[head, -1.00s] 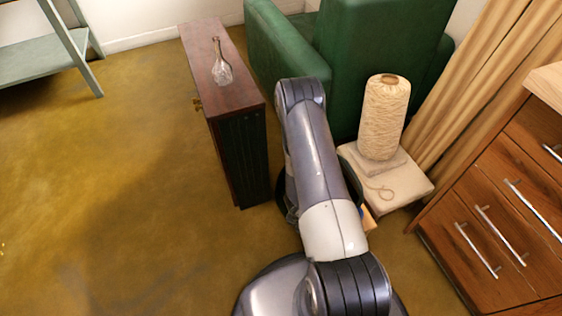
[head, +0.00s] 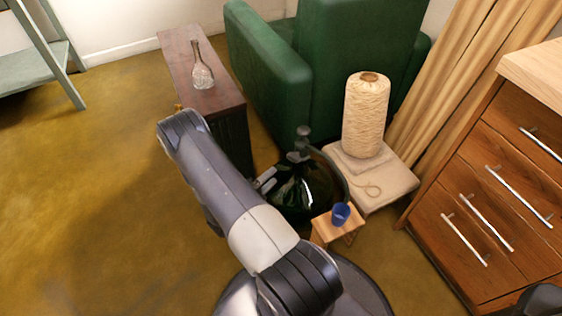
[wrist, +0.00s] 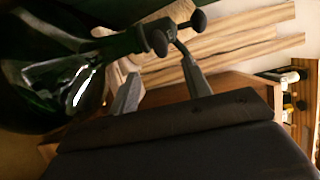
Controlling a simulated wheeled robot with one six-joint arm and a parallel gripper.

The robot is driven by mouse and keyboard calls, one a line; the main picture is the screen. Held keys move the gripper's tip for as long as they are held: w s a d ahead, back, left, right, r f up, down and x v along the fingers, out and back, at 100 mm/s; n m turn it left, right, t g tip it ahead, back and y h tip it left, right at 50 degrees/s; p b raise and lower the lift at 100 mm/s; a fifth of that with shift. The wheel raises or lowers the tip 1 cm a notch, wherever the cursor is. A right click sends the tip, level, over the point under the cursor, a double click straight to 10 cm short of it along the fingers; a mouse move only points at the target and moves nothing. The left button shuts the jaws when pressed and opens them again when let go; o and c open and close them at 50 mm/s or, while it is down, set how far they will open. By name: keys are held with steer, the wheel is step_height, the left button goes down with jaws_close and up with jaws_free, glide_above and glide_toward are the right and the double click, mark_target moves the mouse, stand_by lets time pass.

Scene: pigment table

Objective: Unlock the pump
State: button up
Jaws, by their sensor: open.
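The pump is a grey fitting with a rounded black knob (head: 303,131) on the neck of a dark green glass vessel (head: 290,190), left of the white side table. In the wrist view, the vessel (wrist: 50,75) lies across the left, and the pump (wrist: 155,38) shows two black knobs near the top middle. My gripper (head: 266,178) is beside the vessel's left side, partly hidden by my arm. In the wrist view, my gripper (wrist: 160,65) has its two fingers apart. The pump appears just beyond the fingertips; I cannot tell whether they touch.
A small wooden stool (head: 325,232) with a blue cup (head: 341,214) stands in front of the vessel. A thread cone (head: 362,115) stands on the side table (head: 395,185). A narrow cabinet (head: 225,100) holding a glass bottle (head: 201,70) and a green armchair (head: 350,60) are behind.

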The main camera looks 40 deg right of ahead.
mark_target(292, 160)
steer(key=d, duration=0.3)
steer(key=d+b, duration=0.1)
steer(key=d, duration=0.6)
steer(key=shift+w+d+b, duration=0.35)
steer(key=shift+w, duration=0.05)
steer(key=c, duration=1)
